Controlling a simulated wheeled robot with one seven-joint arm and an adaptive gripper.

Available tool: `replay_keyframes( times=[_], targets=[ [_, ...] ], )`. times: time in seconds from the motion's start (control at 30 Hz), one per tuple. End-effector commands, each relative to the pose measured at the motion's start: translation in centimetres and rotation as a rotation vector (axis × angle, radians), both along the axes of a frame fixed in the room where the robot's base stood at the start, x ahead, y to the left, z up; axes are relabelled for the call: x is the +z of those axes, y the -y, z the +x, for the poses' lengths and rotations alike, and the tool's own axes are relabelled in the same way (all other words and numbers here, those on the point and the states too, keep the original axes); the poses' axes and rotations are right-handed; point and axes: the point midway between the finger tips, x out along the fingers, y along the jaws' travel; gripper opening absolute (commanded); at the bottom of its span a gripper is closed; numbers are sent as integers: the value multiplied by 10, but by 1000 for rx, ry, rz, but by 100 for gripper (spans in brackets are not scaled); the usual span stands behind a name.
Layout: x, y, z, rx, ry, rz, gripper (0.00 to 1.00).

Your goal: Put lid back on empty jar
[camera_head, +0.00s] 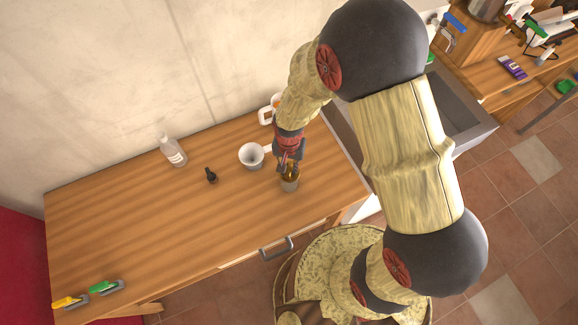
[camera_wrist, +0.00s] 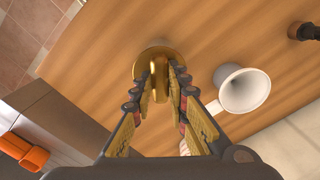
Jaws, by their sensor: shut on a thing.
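A jar (camera_head: 289,184) stands on the wooden counter near its front right part. A gold, round lid (camera_wrist: 157,66) shows between and beyond my fingertips in the wrist view, at the top of the jar. My gripper (camera_head: 286,167) is shut on the lid, and it also shows in the wrist view (camera_wrist: 165,72). The lid is over the jar's mouth. The fingers hide part of it, and I cannot tell whether it is fully seated. The jar is mostly hidden under the lid in the wrist view.
A white cup with a handle (camera_head: 251,155) stands just left of my gripper. A small dark bottle (camera_head: 211,175) and a clear bottle (camera_head: 173,151) stand further left. Another white cup (camera_head: 266,115) is behind my arm. The counter's left part is mostly clear.

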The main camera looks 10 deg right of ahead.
Motion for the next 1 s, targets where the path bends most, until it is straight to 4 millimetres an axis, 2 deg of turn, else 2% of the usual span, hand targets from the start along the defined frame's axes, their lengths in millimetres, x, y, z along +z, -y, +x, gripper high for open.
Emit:
replay_keyframes(
  times=[0.8, 0.83, 1.0],
  targets=[
    [-1, 0, 0, 0, 0, 0, 0],
    [-1, 0, 0, 0, 0, 0, 16],
    [-1, 0, 0, 0, 0, 0, 26]
  ],
)
